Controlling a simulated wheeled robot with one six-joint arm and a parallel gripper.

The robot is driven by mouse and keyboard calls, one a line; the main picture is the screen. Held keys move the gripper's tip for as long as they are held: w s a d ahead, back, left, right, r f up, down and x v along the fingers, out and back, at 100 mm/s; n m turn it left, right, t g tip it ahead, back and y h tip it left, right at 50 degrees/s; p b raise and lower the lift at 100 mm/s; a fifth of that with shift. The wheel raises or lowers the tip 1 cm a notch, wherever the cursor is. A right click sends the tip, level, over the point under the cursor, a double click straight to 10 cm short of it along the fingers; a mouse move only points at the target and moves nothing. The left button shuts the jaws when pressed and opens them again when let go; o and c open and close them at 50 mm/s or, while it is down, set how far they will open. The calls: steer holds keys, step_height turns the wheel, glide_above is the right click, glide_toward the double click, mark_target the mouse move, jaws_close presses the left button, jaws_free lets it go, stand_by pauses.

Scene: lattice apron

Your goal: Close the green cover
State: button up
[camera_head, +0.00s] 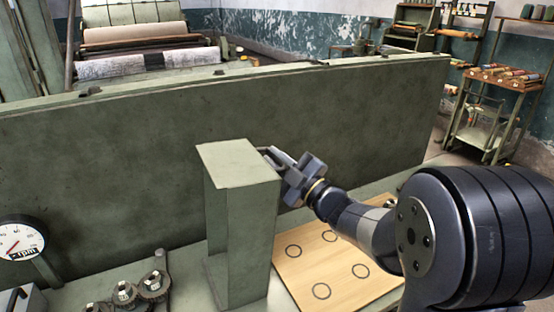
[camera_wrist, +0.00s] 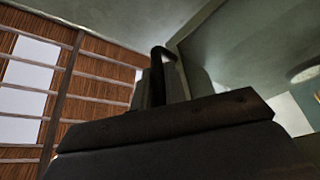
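A tall green box-shaped cover (camera_head: 245,225) stands upright on the green bench in front of a long green machine wall. I cannot tell from its shape how far it is open. My gripper (camera_head: 283,168) is at the upper right side of the cover, close to a small grey part there. In the wrist view a dark bent bar (camera_wrist: 158,75), which looks like a handle, rises behind the dark gripper body, beside a green surface (camera_wrist: 225,50). My fingertips are not clearly visible, so I cannot tell whether they hold the bar.
A wooden board (camera_head: 334,263) with dark rings lies right of the cover, under my arm. A dial gauge (camera_head: 18,241) and several gears (camera_head: 152,287) are at the lower left. A long green wall (camera_head: 120,175) blocks the back. A wooden cart (camera_head: 505,79) stands far right.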

jaws_close()
steer(key=shift+a, duration=0.1)
